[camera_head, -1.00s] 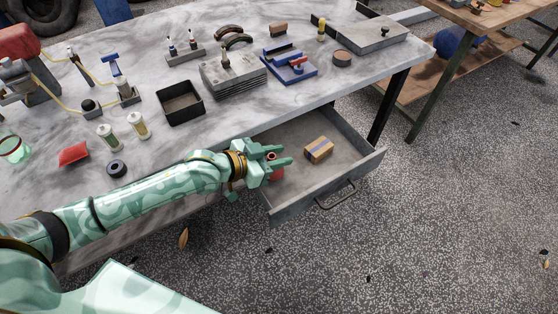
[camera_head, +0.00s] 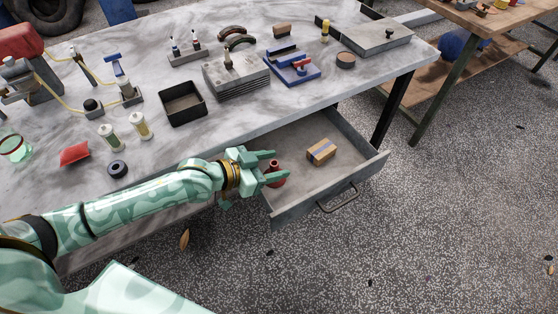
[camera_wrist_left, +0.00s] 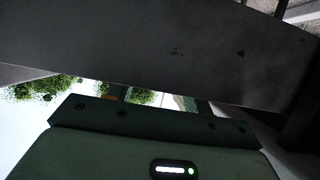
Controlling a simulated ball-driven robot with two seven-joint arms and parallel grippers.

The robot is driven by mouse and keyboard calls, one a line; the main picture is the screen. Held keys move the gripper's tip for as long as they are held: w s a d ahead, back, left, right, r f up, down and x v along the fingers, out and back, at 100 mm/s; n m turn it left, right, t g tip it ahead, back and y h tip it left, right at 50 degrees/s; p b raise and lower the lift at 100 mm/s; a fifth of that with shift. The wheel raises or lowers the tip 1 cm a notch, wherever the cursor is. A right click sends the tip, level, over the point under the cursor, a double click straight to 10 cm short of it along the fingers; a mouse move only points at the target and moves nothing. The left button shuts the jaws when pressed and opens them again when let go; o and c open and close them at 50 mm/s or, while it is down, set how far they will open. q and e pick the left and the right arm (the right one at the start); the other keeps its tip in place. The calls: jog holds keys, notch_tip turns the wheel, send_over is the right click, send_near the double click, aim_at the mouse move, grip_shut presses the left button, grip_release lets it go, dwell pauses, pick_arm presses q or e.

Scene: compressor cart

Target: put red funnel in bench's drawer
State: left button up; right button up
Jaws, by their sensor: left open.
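The red funnel (camera_head: 273,180) is inside the pulled-out drawer (camera_head: 293,211) of the bench, near its left end in the head view. It looks upright, and my fingers partly cover it. My left gripper (camera_head: 279,167) is open around the funnel, with one finger on each side. Whether a finger still touches it I cannot tell. In the left wrist view, a broad dark surface fills the upper part and the gripper body covers the bottom; the funnel is not visible there. My right gripper is not in view.
A small cardboard box (camera_head: 321,151) with a dark band lies in the drawer, right of the funnel. The right part of the drawer floor is bare.

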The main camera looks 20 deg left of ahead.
pick_arm(q)
jog(key=p+v, duration=0.3)
jog(key=v, duration=0.6)
jog(key=shift+s+a+r, duration=0.2)
jog(key=shift+s, duration=0.05)
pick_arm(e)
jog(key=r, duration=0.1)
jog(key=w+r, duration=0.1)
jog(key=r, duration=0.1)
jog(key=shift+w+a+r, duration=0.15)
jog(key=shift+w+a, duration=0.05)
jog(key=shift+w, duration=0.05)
